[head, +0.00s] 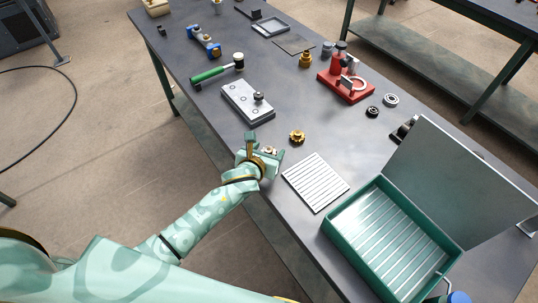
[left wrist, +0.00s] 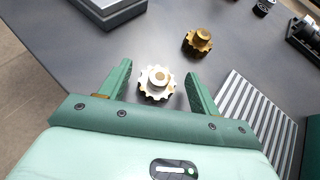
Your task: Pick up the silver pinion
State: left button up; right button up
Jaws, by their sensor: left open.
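The silver pinion (left wrist: 157,84) is a small toothed wheel with a raised hub, lying on the dark table in the left wrist view. My left gripper (left wrist: 158,72) is open, with one finger on each side of the pinion and a gap on both sides. In the head view my left gripper (head: 265,149) is at the table's near edge and largely hides the pinion. A brass pinion (left wrist: 198,41) lies beyond and to the right; it also shows in the head view (head: 297,136). My right gripper is not in view.
A ribbed silver plate (head: 316,182) lies right of the gripper, beside a green open box (head: 338,236). A grey block (head: 243,103) is behind it. A green-handled hammer (head: 212,73) and a red fixture (head: 345,88) stand farther back. The table around the brass pinion is clear.

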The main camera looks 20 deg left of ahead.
pick_arm(q)
jog(key=shift+x, duration=0.85)
jog(key=shift+s+r, duration=0.1)
jog(key=c, duration=1.1)
jog(key=shift+c, duration=0.2)
